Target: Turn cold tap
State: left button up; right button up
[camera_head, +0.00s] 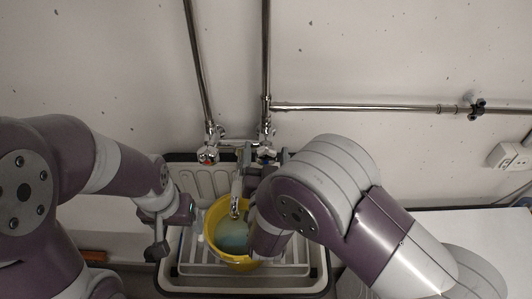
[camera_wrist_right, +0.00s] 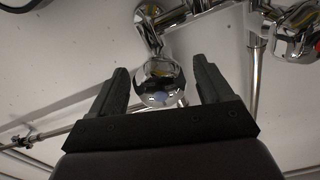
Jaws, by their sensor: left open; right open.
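The cold tap is a round chrome knob (camera_wrist_right: 160,84) with a small bluish mark, on the right side of the wall mixer. In the head view it (camera_head: 266,153) is partly hidden by my right gripper. My right gripper (camera_wrist_right: 158,75) is open, with one dark finger on each side of the knob. I cannot tell whether the fingers touch it. In the head view my right gripper (camera_head: 265,158) reaches up to the mixer. The red-marked tap (camera_head: 208,155) is to its left. My left gripper (camera_head: 158,248) hangs open and empty left of the sink.
A yellow bucket (camera_head: 213,222) with bluish contents stands on a white rack in the sink (camera_head: 200,178) below the spout (camera_head: 236,190). Metal pipes (camera_head: 266,60) run up and along the wall. A white surface (camera_head: 440,228) lies at the right.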

jog(key=shift+w, duration=0.1)
jog(key=c, duration=1)
jog(key=n, duration=0.3)
jog(key=shift+f+n, duration=0.15)
jog(key=shift+n, duration=0.25)
jog(key=shift+c, duration=0.2)
jog(key=o, duration=1)
jog(key=shift+o, duration=0.2)
